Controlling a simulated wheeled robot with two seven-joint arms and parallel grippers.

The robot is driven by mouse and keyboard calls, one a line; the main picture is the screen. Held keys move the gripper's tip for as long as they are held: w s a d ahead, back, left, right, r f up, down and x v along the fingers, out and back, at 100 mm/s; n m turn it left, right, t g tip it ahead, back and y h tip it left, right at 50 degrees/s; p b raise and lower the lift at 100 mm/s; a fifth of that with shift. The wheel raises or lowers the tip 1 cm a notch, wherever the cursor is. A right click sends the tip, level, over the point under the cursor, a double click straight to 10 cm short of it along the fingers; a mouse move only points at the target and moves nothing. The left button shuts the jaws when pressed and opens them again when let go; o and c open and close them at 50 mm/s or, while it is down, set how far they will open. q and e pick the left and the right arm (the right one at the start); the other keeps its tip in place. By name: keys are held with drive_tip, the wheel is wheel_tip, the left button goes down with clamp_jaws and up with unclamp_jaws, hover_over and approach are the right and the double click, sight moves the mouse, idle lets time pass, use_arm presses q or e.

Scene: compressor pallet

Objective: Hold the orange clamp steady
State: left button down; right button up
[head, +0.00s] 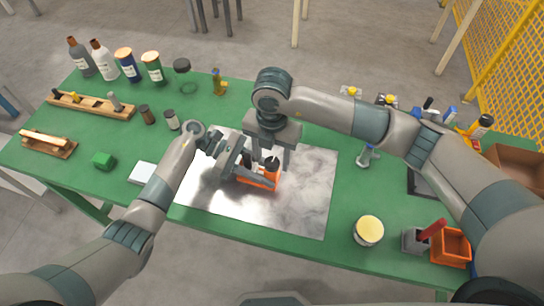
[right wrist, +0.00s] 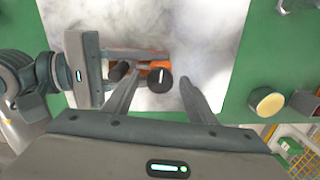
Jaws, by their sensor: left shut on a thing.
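The orange clamp (head: 273,180) lies on the grey metal plate (head: 312,190) in the middle of the green table. It shows partly in the right wrist view (right wrist: 152,66), and the rest is hidden behind gripper fingers. It has a round black knob (right wrist: 160,79) on top. My left gripper (head: 256,176) comes in from the left, low over the plate, and is shut on the clamp. My right gripper (head: 269,158) points down above the clamp. Its fingers are apart, with the black knob showing between them in the right wrist view; contact cannot be told.
Bottles and jars (head: 127,66) stand at the back left, near a wooden rack (head: 92,107). A yellow-lidded jar (head: 369,230) and an orange bin (head: 451,248) stand at the front right.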

sight(272, 162)
idle(0.3)
wheel_tip(272, 162, up, 12)
idle(0.7)
use_arm(q)
drive_tip(key=c, duration=1.2)
unclamp_jaws()
drive_tip(key=v, duration=1.2)
